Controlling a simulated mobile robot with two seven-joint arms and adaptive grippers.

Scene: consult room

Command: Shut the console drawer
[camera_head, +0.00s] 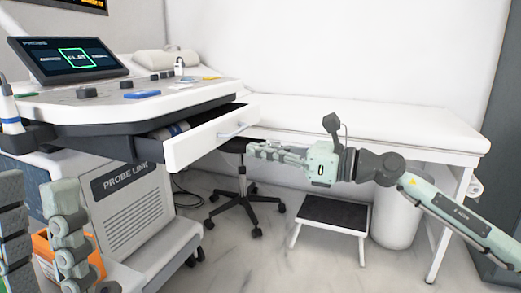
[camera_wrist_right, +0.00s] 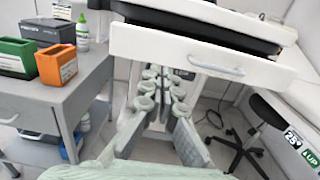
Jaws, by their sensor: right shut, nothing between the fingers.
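The white console drawer (camera_head: 205,140) is pulled out from under the console's control panel, with a silver bar handle (camera_head: 232,132) on its front. Part of its inside shows in the head view. The drawer front (camera_wrist_right: 190,50) and handle (camera_wrist_right: 216,70) also show in the wrist view. My right gripper (camera_head: 251,152) is shut and empty, just in front of the drawer and slightly below the handle. Its fingers (camera_wrist_right: 163,78) point towards the drawer in the wrist view; no clear contact shows. My left gripper (camera_head: 38,185) is at the lower left, fingers apart, with nothing visible between them.
The console (camera_head: 140,215) carries a screen (camera_head: 70,58) and several small items on top. A wheeled stool (camera_head: 242,205), a step (camera_head: 330,215) and a white couch (camera_head: 400,125) stand beyond. A grey side table (camera_wrist_right: 50,95) holds orange and green boxes.

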